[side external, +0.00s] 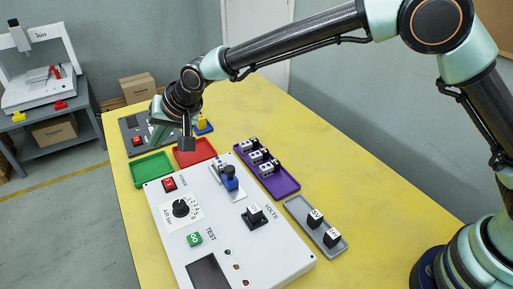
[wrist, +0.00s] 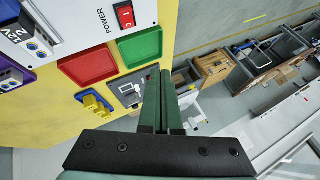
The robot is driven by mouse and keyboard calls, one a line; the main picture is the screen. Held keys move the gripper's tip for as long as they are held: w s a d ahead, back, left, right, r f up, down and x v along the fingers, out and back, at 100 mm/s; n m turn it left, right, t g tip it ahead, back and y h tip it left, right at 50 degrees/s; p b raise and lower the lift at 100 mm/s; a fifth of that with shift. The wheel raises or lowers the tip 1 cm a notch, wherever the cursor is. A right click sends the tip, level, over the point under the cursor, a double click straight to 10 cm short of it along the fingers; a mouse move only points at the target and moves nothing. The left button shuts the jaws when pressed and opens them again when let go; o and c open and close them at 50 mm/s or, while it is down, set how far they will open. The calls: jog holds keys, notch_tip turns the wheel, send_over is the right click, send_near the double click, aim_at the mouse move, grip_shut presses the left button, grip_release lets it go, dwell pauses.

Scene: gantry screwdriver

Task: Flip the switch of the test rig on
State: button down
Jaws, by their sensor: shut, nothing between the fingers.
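The test rig is a large white box (side external: 205,252) with a knob, a green GO button marked TEST and a dark screen. Its red rocker switch (side external: 169,184) sits at the far left corner, beside the word POWER; the wrist view shows the switch (wrist: 126,16) at the top with I and O marks. I cannot tell which side is pressed. My gripper (side external: 188,146) is shut and empty, hanging above the table behind the rig, near the red tray. In the wrist view my gripper (wrist: 161,73) points away from the switch; the two are apart.
A green tray (side external: 152,168) and red tray (side external: 194,152) lie behind the rig. A dark panel (side external: 128,124) with another red switch (side external: 137,141) stands farther back. A purple tray (side external: 285,188) with several blocks and a grey tray (side external: 296,206) with two blocks lie right.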

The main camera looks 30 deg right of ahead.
aim_at(172, 185)
jog(key=shift+s+f, duration=0.25)
jog(key=shift+f, duration=1.2)
jog(key=shift+s+f, duration=0.2)
jog(key=shift+f, duration=1.25)
jog(key=shift+s+f, duration=0.25)
jog(key=shift+f, duration=1.2)
jog(key=shift+f, duration=0.1)
jog(key=shift+s+f, duration=0.15)
jog(key=shift+f, duration=0.2)
jog(key=shift+f, duration=0.3)
jog(key=shift+r, duration=0.15)
jog(key=shift+r, duration=0.65)
jog(key=shift+w+r, duration=0.25)
jog(key=shift+r, duration=1)
jog(key=shift+w+r, duration=0.25)
jog(key=shift+r, duration=0.95)
